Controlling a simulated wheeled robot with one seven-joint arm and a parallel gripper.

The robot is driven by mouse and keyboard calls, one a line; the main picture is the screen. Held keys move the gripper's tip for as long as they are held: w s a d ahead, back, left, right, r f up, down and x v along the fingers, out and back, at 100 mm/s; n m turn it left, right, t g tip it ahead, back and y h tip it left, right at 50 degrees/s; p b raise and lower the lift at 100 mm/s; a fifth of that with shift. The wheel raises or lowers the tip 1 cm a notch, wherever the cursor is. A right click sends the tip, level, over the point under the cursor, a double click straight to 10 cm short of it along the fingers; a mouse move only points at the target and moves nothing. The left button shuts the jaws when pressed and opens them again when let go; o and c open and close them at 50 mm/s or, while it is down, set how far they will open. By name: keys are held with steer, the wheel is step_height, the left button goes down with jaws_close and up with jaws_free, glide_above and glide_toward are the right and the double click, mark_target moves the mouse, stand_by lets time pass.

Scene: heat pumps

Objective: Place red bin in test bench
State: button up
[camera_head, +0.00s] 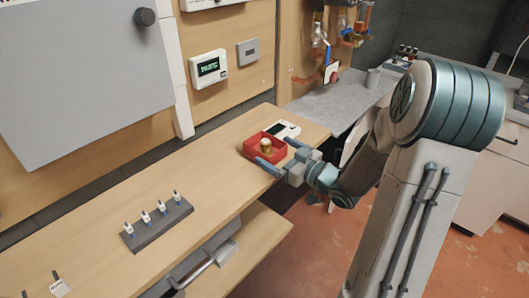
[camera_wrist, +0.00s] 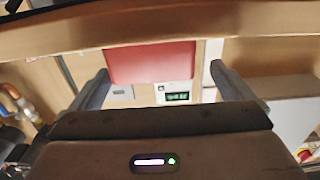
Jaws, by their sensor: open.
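The red bin (camera_head: 261,151) is a shallow open tray near the right end of the wooden bench (camera_head: 105,203) in the head view. It holds a small brass-coloured part (camera_head: 265,145). My gripper (camera_head: 271,149) is open at the bin's near right side, its two fingers spread about the bin. In the wrist view the bin's red wall (camera_wrist: 150,63) shows between my fingers (camera_wrist: 160,68). The left finger is close to the bin's edge; a gap shows at the right finger. I cannot tell which surface is the test bench.
A white device (camera_head: 283,130) lies just behind the bin. A dark rack (camera_head: 157,223) with several small fittings stands farther left on the bench.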

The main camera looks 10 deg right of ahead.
mark_target(270, 145)
steer(key=shift+w+d+x, duration=0.1)
steer(key=shift+d+x, duration=0.05)
steer(key=shift+x, duration=1.25)
steer(key=shift+w+d+x, duration=0.1)
steer(key=shift+d+x, duration=0.05)
steer(key=shift+x, duration=1.25)
steer(key=c, duration=1.3)
steer(key=shift+r, duration=0.1)
